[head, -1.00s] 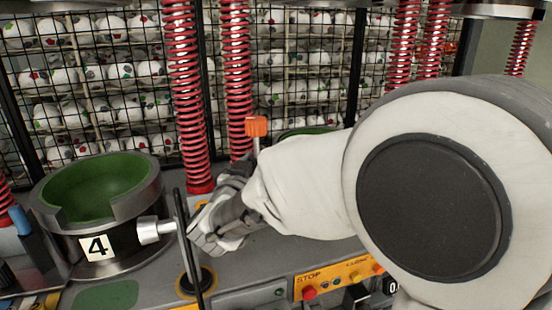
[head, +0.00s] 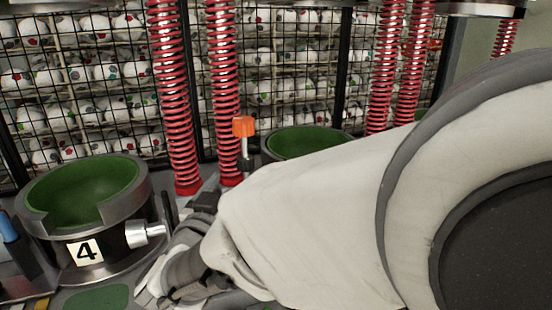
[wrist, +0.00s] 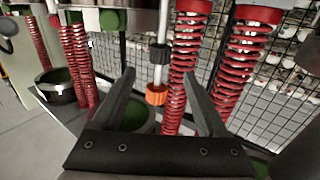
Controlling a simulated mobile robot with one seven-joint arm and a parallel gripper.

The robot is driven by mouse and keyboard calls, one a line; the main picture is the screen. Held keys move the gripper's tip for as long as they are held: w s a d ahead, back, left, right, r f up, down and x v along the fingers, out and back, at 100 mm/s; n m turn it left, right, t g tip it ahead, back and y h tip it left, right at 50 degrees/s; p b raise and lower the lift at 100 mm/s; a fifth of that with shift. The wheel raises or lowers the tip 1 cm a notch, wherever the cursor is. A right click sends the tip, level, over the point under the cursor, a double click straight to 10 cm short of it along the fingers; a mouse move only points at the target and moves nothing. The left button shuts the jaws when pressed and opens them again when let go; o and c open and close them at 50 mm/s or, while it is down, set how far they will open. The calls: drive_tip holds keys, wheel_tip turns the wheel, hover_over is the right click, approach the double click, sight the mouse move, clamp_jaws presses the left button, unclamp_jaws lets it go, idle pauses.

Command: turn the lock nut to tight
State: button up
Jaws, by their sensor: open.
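An orange nut-like piece (head: 243,127) sits on a thin metal rod with a black collar (head: 246,163) on the same rod. I cannot tell which of the two is the lock nut. The wrist view also shows the orange piece (wrist: 157,94), the black collar (wrist: 159,54) and the bare rod between them. My gripper (wrist: 159,77) is open and empty, its two fingers pointing toward the rod. In that view the rod lies between the fingertips, but I see no contact. In the head view my wrist hides most of the gripper.
Another green cup (head: 308,143) lies behind my arm. Red springs (head: 225,95) stand beside the rod, before a black wire mesh with white balls behind it.

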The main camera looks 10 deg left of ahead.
drive_tip(key=s, duration=0.7)
drive_tip(key=shift+s, duration=0.2)
